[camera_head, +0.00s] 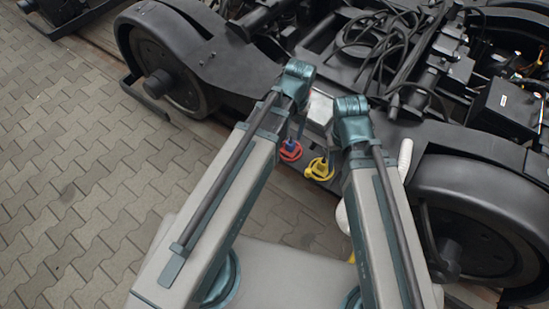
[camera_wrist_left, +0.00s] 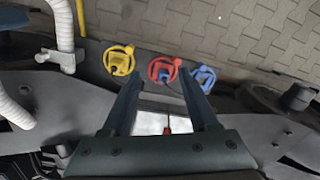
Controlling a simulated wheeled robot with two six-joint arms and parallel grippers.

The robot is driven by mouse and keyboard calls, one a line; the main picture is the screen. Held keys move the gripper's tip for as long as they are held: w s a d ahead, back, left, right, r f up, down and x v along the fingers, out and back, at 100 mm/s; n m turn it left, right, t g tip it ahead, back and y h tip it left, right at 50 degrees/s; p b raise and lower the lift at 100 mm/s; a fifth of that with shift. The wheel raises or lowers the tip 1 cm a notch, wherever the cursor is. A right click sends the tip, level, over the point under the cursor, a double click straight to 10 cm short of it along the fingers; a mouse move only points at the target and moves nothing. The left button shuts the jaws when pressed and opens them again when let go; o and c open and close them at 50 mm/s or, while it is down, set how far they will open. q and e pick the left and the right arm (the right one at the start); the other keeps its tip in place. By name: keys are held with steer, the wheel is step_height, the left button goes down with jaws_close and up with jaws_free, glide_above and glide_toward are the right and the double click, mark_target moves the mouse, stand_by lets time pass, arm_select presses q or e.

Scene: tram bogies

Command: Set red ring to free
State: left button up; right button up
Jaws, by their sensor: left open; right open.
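In the left wrist view the red ring (camera_wrist_left: 163,69) lies between a yellow ring (camera_wrist_left: 119,60) and a blue ring (camera_wrist_left: 203,77). My left gripper (camera_wrist_left: 162,84) is open and empty. Its two fingers point towards the red ring from either side, and I see no contact. My right arm's wrist (camera_head: 352,118) shows in the head view, but its fingers are hidden. The ring's setting marks are too small to read.
The yellow ring also shows in the head view (camera_head: 319,169), close to the red one. A pale box (camera_head: 320,108) is behind my arms. Bogie wheels (camera_head: 470,232) stand to both sides. A white hose (camera_head: 405,157) runs by my right arm. Paving at left is clear.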

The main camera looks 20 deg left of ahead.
arm_select(q)
steer(key=w+a+f+n+b, duration=0.3)
steer(key=w+a+f+b, duration=0.3)
steer(key=f, duration=0.4)
steer(key=shift+w+n+h+b, duration=0.3)
steer(key=shift+b, duration=0.35)
arm_select(e)
step_height(320, 180, down, 10)
arm_select(q)
step_height(320, 180, down, 14)
steer(key=b, duration=1.4)
steer(key=shift+r, duration=0.1)
arm_select(e)
step_height(320, 180, down, 14)
steer(key=shift+d+r, duration=0.15)
arm_select(q)
jaws_close()
